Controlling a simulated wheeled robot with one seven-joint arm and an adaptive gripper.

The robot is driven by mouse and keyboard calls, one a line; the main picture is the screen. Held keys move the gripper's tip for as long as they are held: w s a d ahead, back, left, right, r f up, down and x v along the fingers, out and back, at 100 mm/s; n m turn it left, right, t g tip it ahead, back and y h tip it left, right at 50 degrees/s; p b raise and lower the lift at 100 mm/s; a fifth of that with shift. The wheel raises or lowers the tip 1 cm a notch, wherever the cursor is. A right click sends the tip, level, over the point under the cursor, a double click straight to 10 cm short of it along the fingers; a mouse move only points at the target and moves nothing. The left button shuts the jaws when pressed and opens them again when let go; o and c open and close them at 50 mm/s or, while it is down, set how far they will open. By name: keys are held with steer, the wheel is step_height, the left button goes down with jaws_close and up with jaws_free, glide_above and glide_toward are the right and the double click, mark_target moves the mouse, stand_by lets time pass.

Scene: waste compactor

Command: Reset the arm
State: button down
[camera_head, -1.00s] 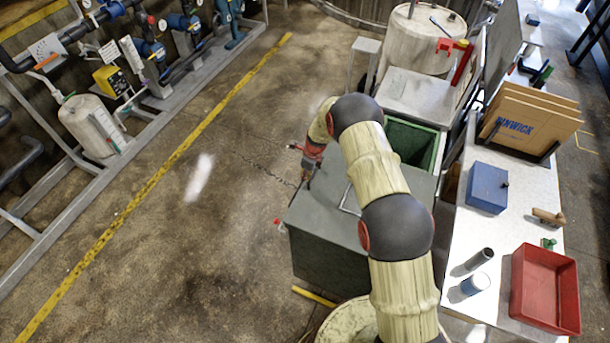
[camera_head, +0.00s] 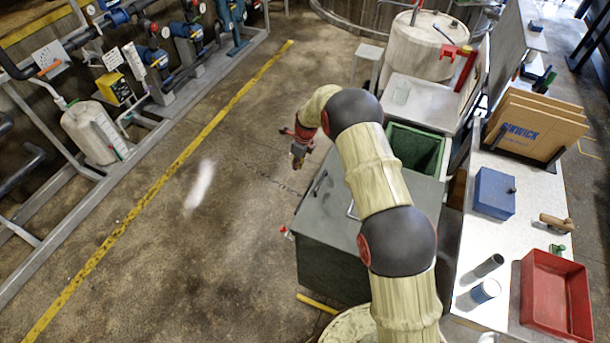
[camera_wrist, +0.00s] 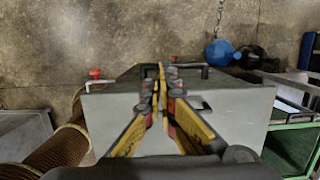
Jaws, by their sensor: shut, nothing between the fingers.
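My gripper (camera_head: 299,160) hangs at the end of my bent arm, to the left of the grey-green compactor box (camera_head: 340,262) and near its lid's left edge in the head view. Its fingers point down. In the wrist view my gripper (camera_wrist: 160,72) shows its yellow and dark fingers brought together at the tips, shut with nothing between them. The grey lid of the box (camera_wrist: 225,120) lies beyond and around the fingers in that view, with a dark handle near its far edge. My arm hides part of the lid in the head view.
A worktop (camera_head: 470,262) at right holds a red tray (camera_head: 556,297), a blue box (camera_head: 494,193) and cardboard (camera_head: 535,125). A green open bin (camera_head: 416,146) adjoins the compactor. Pipework stands at far left. The floor left of the gripper is clear.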

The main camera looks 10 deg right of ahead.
steer(key=shift+w+a+r, duration=0.3)
steer(key=shift+a+r, duration=0.05)
steer(key=shift+a, duration=0.15)
steer(key=shift+w+a+r, duration=0.3)
steer(key=shift+a+r, duration=0.05)
steer(key=shift+a, duration=0.1)
steer(key=s+d+f+n+g, duration=0.1)
steer(key=s+f+n+g, duration=0.15)
steer(key=s+n, duration=0.5)
steer(key=s+d+r+n+h+b, duration=0.1)
steer(key=s+d+r+n+b, duration=0.2)
steer(key=s+r+n+b, duration=0.5)
steer(key=s+d+r+n+b, duration=0.3)
steer(key=s+r+n, duration=0.4)
steer(key=s, duration=0.5)
steer(key=s+d+n+t+b, duration=0.1)
steer(key=s+t+b, duration=0.2)
steer(key=s+b, duration=0.6)
steer(key=s+d+f+n+t+b, duration=0.1)
steer(key=s+t+b, duration=0.3)
steer(key=s+b, duration=0.5)
steer(key=shift+s+d+h, duration=0.4)
steer(key=shift+s+d, duration=0.4)
steer(key=shift+s, duration=0.2)
